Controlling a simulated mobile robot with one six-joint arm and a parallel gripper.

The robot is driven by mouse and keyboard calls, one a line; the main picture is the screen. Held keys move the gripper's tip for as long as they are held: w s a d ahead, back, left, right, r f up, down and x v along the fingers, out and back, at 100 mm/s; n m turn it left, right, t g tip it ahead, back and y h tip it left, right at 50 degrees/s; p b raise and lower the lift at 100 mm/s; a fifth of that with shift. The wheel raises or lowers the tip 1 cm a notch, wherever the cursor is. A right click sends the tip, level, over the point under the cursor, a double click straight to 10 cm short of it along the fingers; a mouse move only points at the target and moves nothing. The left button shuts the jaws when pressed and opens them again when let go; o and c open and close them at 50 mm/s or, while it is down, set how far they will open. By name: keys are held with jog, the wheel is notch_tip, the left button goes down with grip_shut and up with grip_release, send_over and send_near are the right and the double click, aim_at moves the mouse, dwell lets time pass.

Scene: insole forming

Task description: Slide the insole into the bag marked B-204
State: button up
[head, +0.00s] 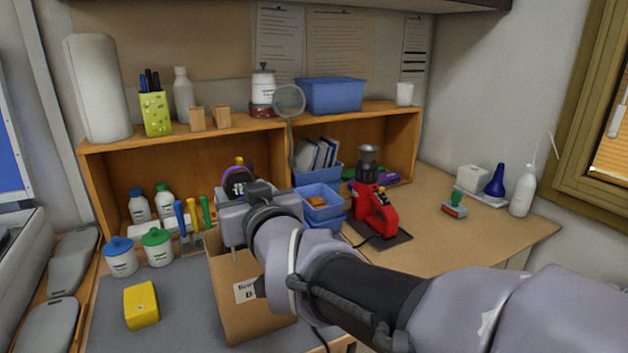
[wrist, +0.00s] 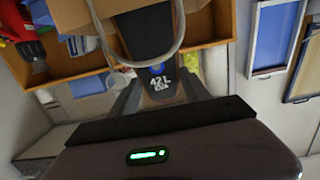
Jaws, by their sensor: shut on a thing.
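My gripper (wrist: 161,100) is shut on a dark insole with a white "42 L" mark and a blue dot (wrist: 147,45). In the wrist view the insole extends away from the fingers, past a grey curved loop. In the head view my gripper (head: 236,222) is above the brown paper bag (head: 238,290), which stands on the grey mat. Its white label shows a "B"; the rest is hidden by my arm. Brown paper also shows in the wrist view (wrist: 80,12), beside the insole. I cannot tell whether the insole's far end is within the bag's mouth.
A yellow block (head: 141,305) lies left of the bag. Two lidded jars (head: 140,253) and upright tools (head: 192,222) stand behind it. Blue bins (head: 320,203) and a red device (head: 373,210) are to the right. Grey insole-shaped pieces (head: 72,262) lie far left.

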jog(key=shift+f, duration=0.15)
jog(key=o, duration=1.5)
jog(key=shift+c, duration=0.2)
jog(key=p+v, duration=0.3)
jog(key=v, duration=1.4)
jog(key=shift+s+p, duration=0.2)
jog(key=shift+p, duration=0.1)
